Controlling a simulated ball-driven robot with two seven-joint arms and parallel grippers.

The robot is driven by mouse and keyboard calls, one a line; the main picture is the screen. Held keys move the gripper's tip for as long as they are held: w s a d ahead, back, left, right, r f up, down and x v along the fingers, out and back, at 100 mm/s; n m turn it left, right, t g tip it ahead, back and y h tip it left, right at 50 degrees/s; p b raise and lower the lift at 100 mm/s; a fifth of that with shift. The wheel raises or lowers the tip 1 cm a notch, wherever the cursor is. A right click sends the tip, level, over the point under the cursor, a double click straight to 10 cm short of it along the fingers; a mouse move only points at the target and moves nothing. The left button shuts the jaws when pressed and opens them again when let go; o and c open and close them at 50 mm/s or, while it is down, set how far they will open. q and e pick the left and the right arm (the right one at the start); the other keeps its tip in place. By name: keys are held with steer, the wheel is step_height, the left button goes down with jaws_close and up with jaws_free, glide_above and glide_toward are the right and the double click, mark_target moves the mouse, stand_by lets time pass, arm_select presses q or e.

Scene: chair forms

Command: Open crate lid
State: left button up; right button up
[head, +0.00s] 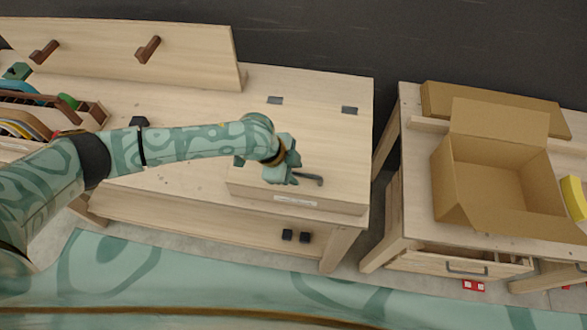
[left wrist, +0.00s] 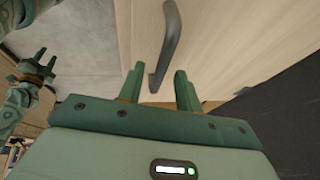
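The crate's pale wooden lid (head: 325,145) lies flat and closed, with two dark hinges at its back edge and a dark bar handle (head: 312,181) near its front. My left gripper (head: 293,161) is over the lid, right at the handle. In the left wrist view, the fingers of my left gripper (left wrist: 159,72) are apart, with the near end of the handle (left wrist: 170,40) between them in the picture. I cannot tell if they touch it. My right gripper (left wrist: 44,59) shows small at the left of that view, fingers apart and empty; it is outside the head view.
An open cardboard box (head: 490,180) stands on the bench to the right, with a drawer (head: 460,264) below it. A wooden board with two pegs (head: 120,50) stands at the back left. A wooden rack (head: 92,112) with coloured things is at the left.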

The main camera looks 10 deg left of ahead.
arm_select(q)
jaws_close()
steer(key=shift+w+r+p, duration=0.2)
steer(key=shift+r+p, duration=0.25)
steer(key=shift+r, duration=0.05)
steer(key=w+r+g+p, duration=0.2)
steer(key=w+r, duration=0.2)
steer(key=r, duration=0.3)
steer(key=w+r+g+p, duration=0.2)
steer(key=w+r, duration=0.3)
steer(key=r, duration=0.3)
steer(key=shift+n+p, duration=0.4)
steer(key=shift+p, duration=0.2)
steer(key=shift+a, duration=0.1)
